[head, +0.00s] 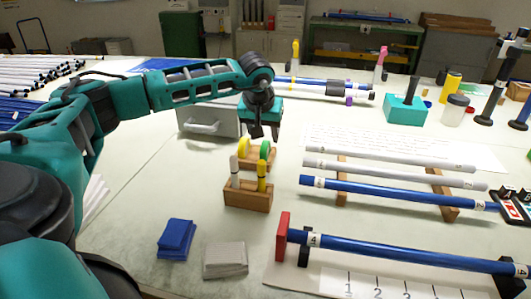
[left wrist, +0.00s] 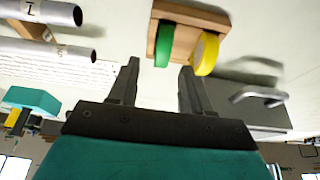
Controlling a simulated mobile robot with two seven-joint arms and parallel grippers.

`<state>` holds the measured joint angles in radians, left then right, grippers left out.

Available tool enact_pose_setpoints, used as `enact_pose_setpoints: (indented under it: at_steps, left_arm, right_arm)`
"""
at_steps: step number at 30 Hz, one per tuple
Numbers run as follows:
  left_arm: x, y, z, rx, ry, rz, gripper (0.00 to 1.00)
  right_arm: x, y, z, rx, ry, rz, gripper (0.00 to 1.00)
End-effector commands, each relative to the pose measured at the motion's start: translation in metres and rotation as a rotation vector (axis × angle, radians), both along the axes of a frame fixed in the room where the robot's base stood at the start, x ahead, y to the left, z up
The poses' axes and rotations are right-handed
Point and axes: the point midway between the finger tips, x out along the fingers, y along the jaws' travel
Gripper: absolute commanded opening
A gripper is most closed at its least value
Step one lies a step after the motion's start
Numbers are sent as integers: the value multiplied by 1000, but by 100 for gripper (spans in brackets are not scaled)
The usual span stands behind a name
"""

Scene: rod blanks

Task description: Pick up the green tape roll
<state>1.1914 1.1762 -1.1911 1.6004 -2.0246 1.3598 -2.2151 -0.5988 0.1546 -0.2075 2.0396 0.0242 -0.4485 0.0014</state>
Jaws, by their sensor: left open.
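The green tape roll (head: 265,150) stands on edge in a small wooden holder (head: 269,161), beside a yellow tape roll (head: 243,147). My left gripper (head: 264,134) is open and empty, pointing down just above and behind the holder. In the left wrist view the green roll (left wrist: 163,45) shows between and beyond the two fingertips (left wrist: 160,66), apart from them. The yellow roll (left wrist: 206,52) lies beyond the right-hand finger there. My right gripper is not in view.
A wooden block (head: 248,197) with a white and a yellow marker stands just in front of the holder. A grey box with a handle (head: 205,122) is to the left. White and blue rods (head: 390,191) lie on wooden supports to the right. Blue (head: 176,238) and grey (head: 225,258) stacks lie nearer.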

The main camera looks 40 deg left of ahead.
Motion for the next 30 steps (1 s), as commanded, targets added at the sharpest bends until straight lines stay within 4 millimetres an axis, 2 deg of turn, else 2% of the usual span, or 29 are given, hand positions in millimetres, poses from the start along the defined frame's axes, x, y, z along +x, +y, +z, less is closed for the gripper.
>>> enact_pose_setpoints:
  at_steps: [9, 19, 30]
  left_arm:
    - [15, 11, -41, 0, 2, 1, 49]
    - [17, 13, -46, -1, 0, 0, 49]
    - [17, 13, -46, -1, 0, 0, 14]
  right_arm:
    - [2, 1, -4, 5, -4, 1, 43]
    - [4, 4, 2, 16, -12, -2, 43]
    - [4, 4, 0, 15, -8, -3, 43]
